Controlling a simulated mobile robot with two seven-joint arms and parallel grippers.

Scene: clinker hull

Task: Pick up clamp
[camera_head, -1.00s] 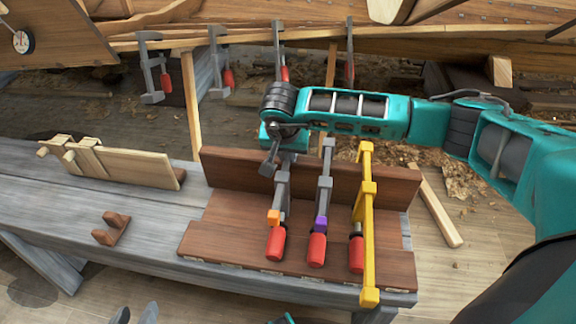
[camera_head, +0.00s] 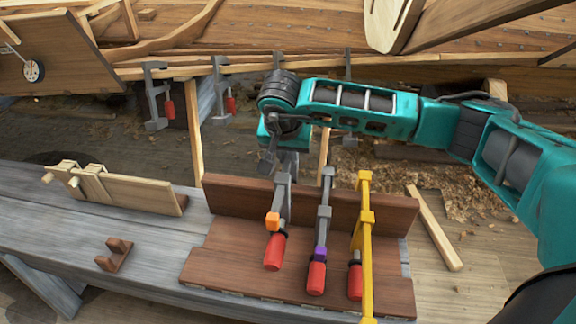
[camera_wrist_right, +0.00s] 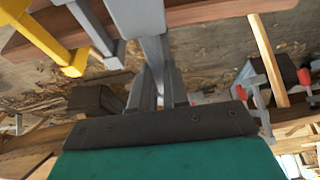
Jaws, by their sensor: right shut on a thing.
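The grey clamp (camera_head: 283,202) with an orange block and red handle is in the head view, at the left of three clamps by a brown wooden rack (camera_head: 230,270). My right gripper (camera_head: 286,166) is shut on its upper end from above. The clamp hangs a little higher than its neighbours. In the right wrist view, a grey bar (camera_wrist_right: 137,14) runs up from between the fingers (camera_wrist_right: 158,88). To its right in the head view are a grey clamp with a purple block (camera_head: 322,222) and a yellow clamp (camera_head: 366,235). My left gripper is not in view.
The rack's upright board (camera_head: 236,200) stands just behind the clamps. A wooden jig (camera_head: 125,184) and a small brown block (camera_head: 115,255) sit on the grey bench (camera_head: 60,225). More clamps (camera_head: 157,95) hang along the boat hull behind.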

